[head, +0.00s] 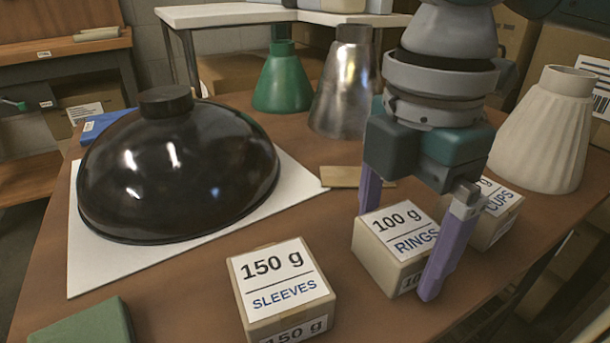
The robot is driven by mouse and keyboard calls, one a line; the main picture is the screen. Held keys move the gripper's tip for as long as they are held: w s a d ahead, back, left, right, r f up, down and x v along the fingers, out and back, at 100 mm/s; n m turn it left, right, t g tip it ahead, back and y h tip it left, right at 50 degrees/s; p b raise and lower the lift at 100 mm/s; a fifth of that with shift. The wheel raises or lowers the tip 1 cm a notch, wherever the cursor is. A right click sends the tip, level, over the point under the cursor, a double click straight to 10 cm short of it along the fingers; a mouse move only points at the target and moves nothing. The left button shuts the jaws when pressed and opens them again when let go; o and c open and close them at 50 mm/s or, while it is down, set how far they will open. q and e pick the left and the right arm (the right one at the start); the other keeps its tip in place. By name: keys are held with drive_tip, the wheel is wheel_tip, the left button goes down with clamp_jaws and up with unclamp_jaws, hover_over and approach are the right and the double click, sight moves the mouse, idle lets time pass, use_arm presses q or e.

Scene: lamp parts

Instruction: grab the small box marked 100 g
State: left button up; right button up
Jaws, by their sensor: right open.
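The small tan box marked 100 g RINGS (380,264) sits on the brown table, right of centre in the head view. My right gripper (396,250) comes down from above with its two purple fingers apart. One finger shows at the box's far left side and the other in front of its right side, so the box appears between them. I cannot tell whether either finger touches it. The near finger hides part of the box's right side. My left gripper is not in the view.
A box marked 150 g SLEEVES (280,290) stands to the left, and a CUPS box (497,212) close behind on the right. A black dome shade (178,170) lies on a white sheet (88,270). Green (283,82), metal (343,88) and ribbed cream (545,135) shades stand behind.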

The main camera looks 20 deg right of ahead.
drive_tip(key=shift+c, duration=0.6)
drive_tip(key=c, duration=1.1)
